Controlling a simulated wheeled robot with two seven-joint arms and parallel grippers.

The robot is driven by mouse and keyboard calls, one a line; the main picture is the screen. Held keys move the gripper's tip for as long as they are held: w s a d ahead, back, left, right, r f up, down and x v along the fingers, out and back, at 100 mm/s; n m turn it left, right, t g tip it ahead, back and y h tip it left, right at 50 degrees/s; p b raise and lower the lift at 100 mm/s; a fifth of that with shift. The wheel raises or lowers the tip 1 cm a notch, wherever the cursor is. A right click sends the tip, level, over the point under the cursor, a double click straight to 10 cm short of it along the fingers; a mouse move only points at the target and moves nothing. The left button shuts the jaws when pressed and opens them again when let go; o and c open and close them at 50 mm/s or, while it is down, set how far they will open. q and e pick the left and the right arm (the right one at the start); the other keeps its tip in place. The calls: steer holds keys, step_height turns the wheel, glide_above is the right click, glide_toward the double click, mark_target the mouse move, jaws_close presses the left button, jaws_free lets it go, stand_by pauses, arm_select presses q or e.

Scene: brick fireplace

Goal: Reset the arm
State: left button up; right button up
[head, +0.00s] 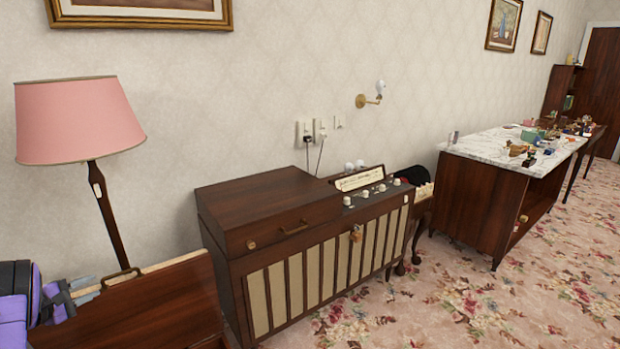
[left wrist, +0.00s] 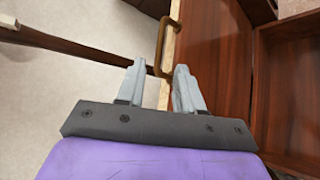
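My left gripper (head: 82,291) comes in from the lower left of the head view, with its purple arm behind it. It is beside a dark wooden cabinet top or panel (head: 165,305) with a pale edge. In the left wrist view the two grey fingers (left wrist: 160,88) stand apart, with a gap between the tips. A brass handle (left wrist: 163,45) on the wood lies just beyond the tips, its near end in line with the gap. I cannot tell whether the fingers touch it. The handle also shows in the head view (head: 121,274). My right gripper is in neither view.
A floor lamp with a pink shade (head: 78,122) rises behind the panel, close to my left gripper. A wooden radio cabinet (head: 300,240) stands to the right. A marble-topped cabinet (head: 490,146) with several small items is farther right. The flowered carpet (head: 480,290) is open.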

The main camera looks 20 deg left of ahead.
arm_select(q)
steer(key=d+f+m+g+y, duration=0.25)
steer(key=d+f+m, duration=0.35)
steer(key=d, duration=0.5)
steer(key=d+f+m+g+y, duration=0.2)
steer(key=d+f+m+y, duration=0.15)
steer(key=d+f, duration=0.6)
steer(key=s+d+f+m+g+h, duration=0.2)
steer(key=s+d+f+m+g, duration=0.1)
steer(key=s+d, duration=0.7)
steer(key=s+d+f+m+g+h, duration=0.2)
steer(key=s+d+f+m+g, duration=0.1)
steer(key=s+d, duration=0.8)
steer(key=d+f+m, duration=0.1)
steer(key=d, duration=0.3)
steer(key=shift+d+f, duration=0.25)
